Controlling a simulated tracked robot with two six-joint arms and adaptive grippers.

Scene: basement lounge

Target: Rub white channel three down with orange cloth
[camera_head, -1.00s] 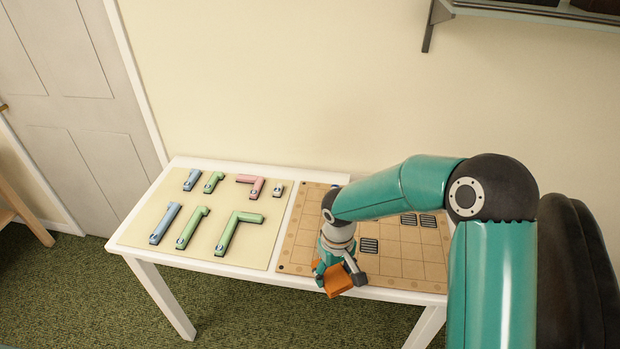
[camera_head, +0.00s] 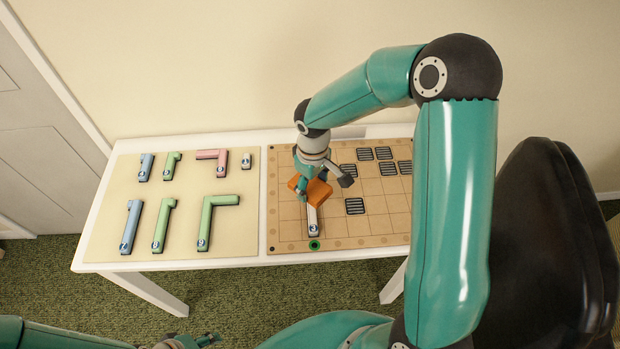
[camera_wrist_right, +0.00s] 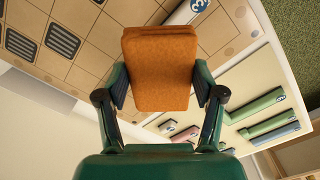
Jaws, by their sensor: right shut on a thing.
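White channel three (camera_head: 312,224) is a narrow white strip marked 3. It lies on the tan grid board near its front edge and points away from me. Its far end is hidden under the cloth and gripper in the head view. Its marked end shows at the top of the right wrist view (camera_wrist_right: 198,6). My right gripper (camera_head: 320,188) is shut on the folded orange cloth (camera_head: 309,191), over the channel's far part. The cloth fills the jaws in the wrist view (camera_wrist_right: 160,70). I cannot tell whether it touches the channel. My left gripper (camera_head: 190,342) shows partly at the bottom edge, its jaws unclear.
The grid board (camera_head: 385,228) carries several dark slatted squares (camera_head: 355,206) right of the channel. A green ring (camera_head: 314,245) lies at the channel's near end. A cream mat (camera_head: 130,245) on the left holds several numbered blue, green and pink channels. A wall stands behind the table.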

